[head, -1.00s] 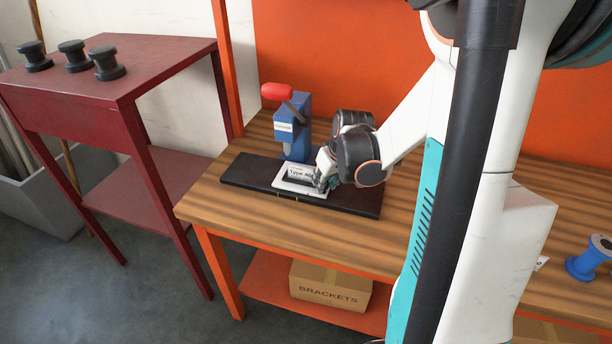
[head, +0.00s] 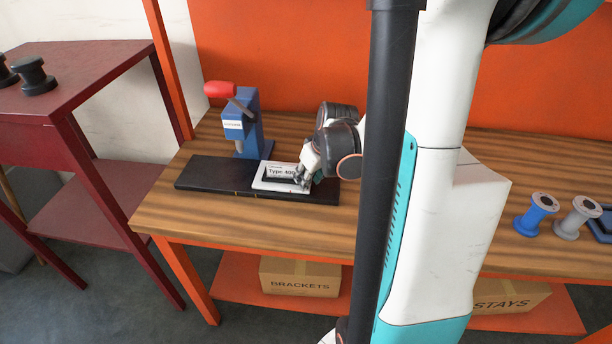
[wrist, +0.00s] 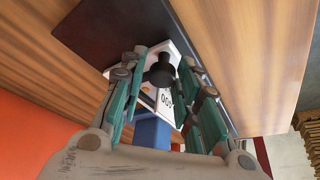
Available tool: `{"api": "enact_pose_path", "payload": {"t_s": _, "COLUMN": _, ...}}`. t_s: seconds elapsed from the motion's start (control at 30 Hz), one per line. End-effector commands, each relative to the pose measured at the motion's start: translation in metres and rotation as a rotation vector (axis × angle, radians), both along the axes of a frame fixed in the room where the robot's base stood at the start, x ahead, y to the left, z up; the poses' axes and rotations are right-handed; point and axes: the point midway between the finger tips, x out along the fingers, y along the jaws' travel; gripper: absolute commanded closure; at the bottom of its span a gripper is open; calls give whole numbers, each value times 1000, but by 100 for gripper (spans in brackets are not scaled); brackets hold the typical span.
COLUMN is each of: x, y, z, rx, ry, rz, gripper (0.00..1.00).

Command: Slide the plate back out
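The plate (head: 262,184) is white with a dark slot and a label reading "Type 400". It lies flat on the long black base (head: 205,173), right of the blue press (head: 250,130) with its red handle (head: 219,89). The plate's left end is close to the press foot. In the wrist view, the plate (wrist: 182,57) carries an upright black knob (wrist: 161,72). My gripper (head: 306,177) is at the plate's right end. In the wrist view my gripper's fingers (wrist: 163,62) stand on both sides of the knob and appear closed on it; exact contact is hard to see.
The wooden bench (head: 230,217) is clear in front of the base. A blue spool (head: 536,214) and a grey spool (head: 577,217) stand far right. A dark red table (head: 80,80) with black knobs stands left. An orange panel (head: 300,60) closes the back.

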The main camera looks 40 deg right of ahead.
Motion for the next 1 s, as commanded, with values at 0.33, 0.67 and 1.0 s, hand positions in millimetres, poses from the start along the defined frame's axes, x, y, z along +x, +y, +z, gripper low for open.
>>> {"api": "enact_pose_path", "payload": {"t_s": 0.33, "x": 1, "y": 0, "z": 0, "rx": 2, "ry": -3, "rz": 0, "gripper": 57}}
{"api": "enact_pose_path", "payload": {"t_s": 0.67, "x": -7, "y": 1, "z": 20, "rx": 2, "ry": -3, "rz": -1, "gripper": 57}}
{"api": "enact_pose_path", "payload": {"t_s": 1.0, "x": -22, "y": 3, "z": 57, "rx": 1, "ry": -2, "rz": -1, "gripper": 57}}
